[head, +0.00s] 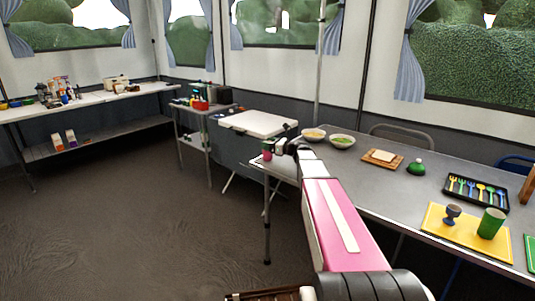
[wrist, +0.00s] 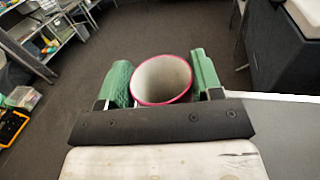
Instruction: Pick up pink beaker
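The pink beaker (wrist: 162,82) is between the two green fingers of my gripper (wrist: 162,84) in the wrist view. Its pink rim and pale, empty inside face the camera, and a finger presses on each side. In the head view the beaker (head: 267,155) is a small pink shape at the end of my arm, by the far left end of the long grey table (head: 376,190). My gripper (head: 268,147) is small and partly hidden there. In the wrist view, dark floor shows around the beaker, so it is held clear of the tabletop.
Two bowls (head: 342,141), a board with bread (head: 382,157), a green item (head: 416,167), a cutlery tray (head: 476,193) and a yellow mat (head: 440,232) with a green cup (head: 491,223) sit on the table. Open floor (head: 130,230) lies left.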

